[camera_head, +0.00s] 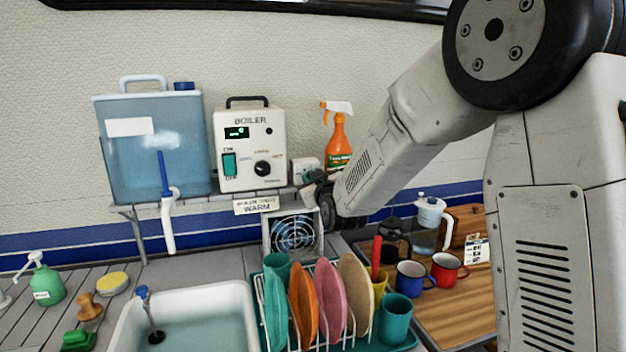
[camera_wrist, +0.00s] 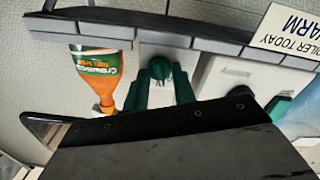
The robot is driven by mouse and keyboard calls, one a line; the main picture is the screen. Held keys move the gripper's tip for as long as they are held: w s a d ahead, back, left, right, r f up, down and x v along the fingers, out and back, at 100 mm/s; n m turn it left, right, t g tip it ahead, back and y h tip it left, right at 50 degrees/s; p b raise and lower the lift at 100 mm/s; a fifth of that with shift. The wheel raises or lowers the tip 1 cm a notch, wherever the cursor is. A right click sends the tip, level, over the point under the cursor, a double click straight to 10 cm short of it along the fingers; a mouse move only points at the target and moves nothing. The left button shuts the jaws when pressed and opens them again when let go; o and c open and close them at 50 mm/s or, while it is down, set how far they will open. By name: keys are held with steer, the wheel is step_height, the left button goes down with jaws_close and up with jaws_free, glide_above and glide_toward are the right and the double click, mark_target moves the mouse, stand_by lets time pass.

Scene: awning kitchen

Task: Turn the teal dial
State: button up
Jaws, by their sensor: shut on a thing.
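The teal dial (camera_wrist: 160,69) is on the front of a small white box (camera_wrist: 158,49), which stands on the shelf between the spray bottle and the boiler. In the head view the white box (camera_head: 303,168) is partly behind my gripper (camera_head: 313,182), and the dial is hidden there. In the wrist view my gripper (camera_wrist: 161,88) has dark green fingers, one on each side of the dial, and is shut on it. Any pointer or marks on the dial cannot be made out.
The boiler (camera_head: 238,155) stands left of the box, the orange spray bottle (camera_head: 338,140) right. A "WARM" sign (camera_head: 257,205) hangs at the shelf edge. Below are a fan heater (camera_head: 291,235) and a dish rack (camera_head: 340,346) with plates and cups.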

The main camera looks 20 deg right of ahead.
steer(key=shift+a+n, duration=0.1)
steer(key=shift+n, duration=3.7)
steer(key=o, duration=1)
steer(key=shift+f, duration=0.1)
steer(key=shift+s+f, duration=0.1)
